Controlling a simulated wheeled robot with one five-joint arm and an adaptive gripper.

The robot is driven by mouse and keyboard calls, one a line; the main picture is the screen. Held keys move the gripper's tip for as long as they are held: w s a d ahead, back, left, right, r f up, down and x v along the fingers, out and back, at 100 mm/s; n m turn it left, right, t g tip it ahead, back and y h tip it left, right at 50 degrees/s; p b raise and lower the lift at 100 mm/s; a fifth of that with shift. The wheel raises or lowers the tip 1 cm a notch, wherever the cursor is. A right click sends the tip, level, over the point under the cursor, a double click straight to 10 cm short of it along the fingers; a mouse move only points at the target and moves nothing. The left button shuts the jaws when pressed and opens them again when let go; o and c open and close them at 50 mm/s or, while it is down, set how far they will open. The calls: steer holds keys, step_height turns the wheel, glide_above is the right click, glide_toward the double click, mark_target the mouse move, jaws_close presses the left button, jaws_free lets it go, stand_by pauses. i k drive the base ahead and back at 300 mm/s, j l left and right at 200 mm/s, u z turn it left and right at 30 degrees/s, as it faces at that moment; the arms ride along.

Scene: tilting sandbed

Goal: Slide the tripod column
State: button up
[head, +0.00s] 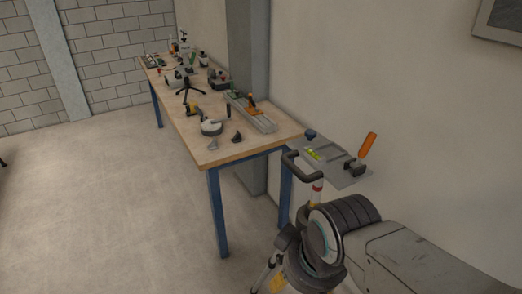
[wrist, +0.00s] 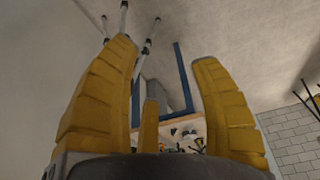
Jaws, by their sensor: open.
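A tripod stands at the right in the head view, with a white column banded in red (head: 317,190). A grey plate (head: 345,178) sits on top, bearing an orange-handled clamp (head: 367,146) and a yellow-green level (head: 313,154). A black U-shaped handle (head: 290,165) is beside the column. My arm hides much of the tripod's lower part. In the wrist view, thin metal tripod legs (wrist: 148,42) show beyond the left finger.
A wooden workbench (head: 240,148) with blue legs runs along the wall. It carries a small black tripod (head: 188,89), a grey rail fixture (head: 252,115), a white round device (head: 211,127) and several tools. The concrete floor (head: 110,200) on the left is clear.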

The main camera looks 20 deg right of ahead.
mark_target(331, 161)
steer(key=i+j+z, duration=0.1)
steer(key=i+j, duration=0.15)
steer(key=j, duration=0.15)
steer(key=i+j+z, duration=0.1)
steer(key=i+j, duration=0.15)
steer(key=j, duration=0.2)
steer(key=i+j+z, duration=0.15)
steer(key=j, duration=0.3)
steer(key=i+j+z, duration=0.1)
steer(key=i+j, duration=0.15)
steer(key=j, duration=0.25)
steer(key=i+j+z, duration=0.1)
steer(key=j, duration=0.4)
steer(key=i+j+z, duration=0.1)
steer(key=i+j, duration=0.15)
steer(key=j, duration=0.25)
steer(key=i+j+z, duration=0.1)
steer(key=j, duration=0.45)
steer(key=i+j+z, duration=0.15)
steer(key=j, duration=0.4)
